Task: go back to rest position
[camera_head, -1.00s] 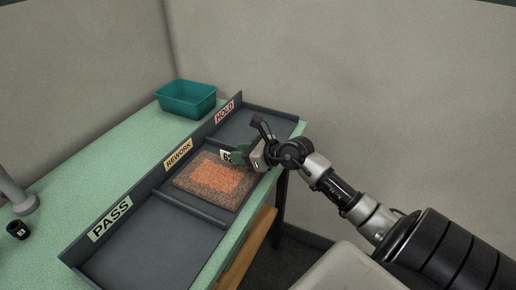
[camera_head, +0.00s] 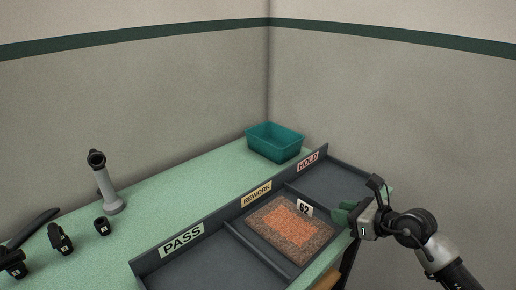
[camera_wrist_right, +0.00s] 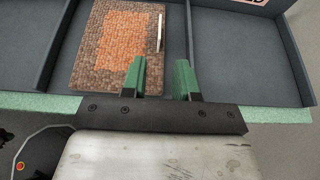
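My right gripper (camera_head: 344,212) is at the front edge of the sorting tray, beside the carpet sample. In the right wrist view its two green fingers (camera_wrist_right: 161,80) stand apart with nothing between them. The brown carpet sample (camera_head: 272,239) with an orange middle lies in the REWORK compartment, with a white tag marked 62 (camera_head: 304,208) standing at its edge. The sample also shows in the right wrist view (camera_wrist_right: 100,70), just beyond the fingers.
The grey tray (camera_head: 185,270) has PASS, REWORK and HOLD compartments; HOLD looks empty. A teal bin (camera_head: 274,145) stands at the back of the green table (camera_head: 190,180). A grey stand (camera_head: 105,185) and several small black items, including a black cup (camera_head: 102,226), are at the left.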

